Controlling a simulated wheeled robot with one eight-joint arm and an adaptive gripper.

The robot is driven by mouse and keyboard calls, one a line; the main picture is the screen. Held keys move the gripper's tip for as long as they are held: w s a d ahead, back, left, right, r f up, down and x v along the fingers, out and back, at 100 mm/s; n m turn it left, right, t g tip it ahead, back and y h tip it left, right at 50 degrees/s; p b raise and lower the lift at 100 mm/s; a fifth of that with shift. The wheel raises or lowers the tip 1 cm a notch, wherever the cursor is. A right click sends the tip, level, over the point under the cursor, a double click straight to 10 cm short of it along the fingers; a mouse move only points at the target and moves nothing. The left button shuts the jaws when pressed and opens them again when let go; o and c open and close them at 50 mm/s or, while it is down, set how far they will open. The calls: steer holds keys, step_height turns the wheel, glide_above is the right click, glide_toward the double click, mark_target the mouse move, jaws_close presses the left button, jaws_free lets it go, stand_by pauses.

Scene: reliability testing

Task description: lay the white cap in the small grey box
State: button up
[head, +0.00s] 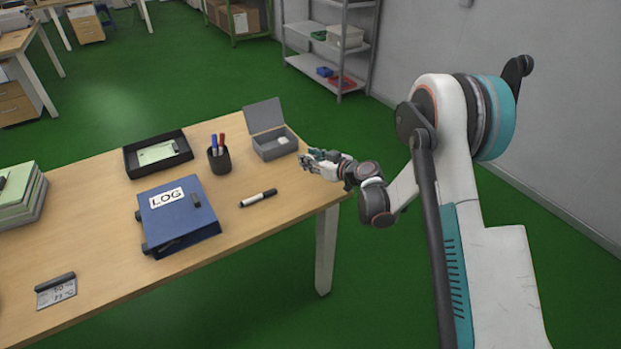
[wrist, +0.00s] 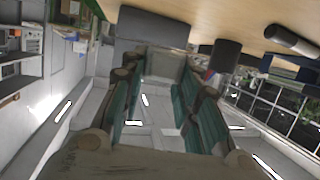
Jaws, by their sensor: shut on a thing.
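The small grey box (head: 272,149) stands near the table's far right corner with its lid raised. It also shows at the top of the wrist view (wrist: 150,27). A small white piece (head: 283,140) shows inside it; I cannot tell exactly what it is. My gripper (head: 308,158) is just right of the box, at the table's right edge, above the top. In the wrist view the fingers close on a pale, shaded block-like piece (wrist: 165,68), which I take for the white cap. Its outline is partly hidden by the fingers, and in the head view it is hard to make out.
A dark pen cup (head: 219,159) with pens stands left of the box. A marker (head: 258,198) lies in front. Bare table lies around the marker.

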mark_target(311, 181)
steer(key=shift+f+b, duration=0.95)
steer(key=shift+f, duration=1.95)
steer(key=shift+f, duration=0.1)
steer(key=o, duration=0.8)
steer(key=shift+f, duration=0.1)
